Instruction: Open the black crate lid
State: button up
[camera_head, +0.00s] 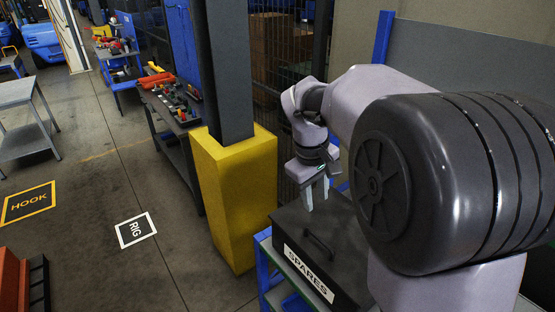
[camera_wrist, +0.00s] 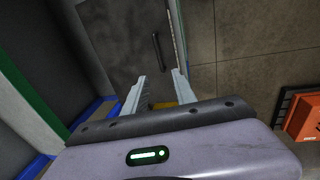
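The black crate (camera_head: 343,284) carries a white SPARES label on its front and sits on a blue-framed stand. Its dark lid (camera_head: 338,228) lies flat and looks closed, with a thin bar handle (camera_head: 318,244) near the front edge. My gripper (camera_head: 316,201) is above the lid, behind the handle in the head view, fingers pointing down. In the wrist view the lid (camera_wrist: 120,35) and the handle (camera_wrist: 157,50) lie beyond the fingertips. My gripper (camera_wrist: 159,75) is open there, with nothing between its fingers. My arm hides the crate's right side in the head view.
A yellow-based post (camera_head: 232,190) stands close left of the crate. A workbench (camera_head: 178,115) with small parts is behind it. A red-orange box (camera_head: 12,280) is at lower left.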

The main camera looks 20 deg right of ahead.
aim_at(319, 239)
jog(key=d+f+b, duration=0.1)
jog(key=f, duration=0.4)
jog(key=w+d+f+b, duration=0.1)
jog(key=f, duration=0.5)
jog(key=d+f+b, duration=0.1)
jog(key=f, duration=0.5)
jog(key=shift+w+d+f+b, duration=0.2)
jog(key=shift+w+b, duration=0.05)
jog(key=shift+b, duration=0.1)
grip_shut()
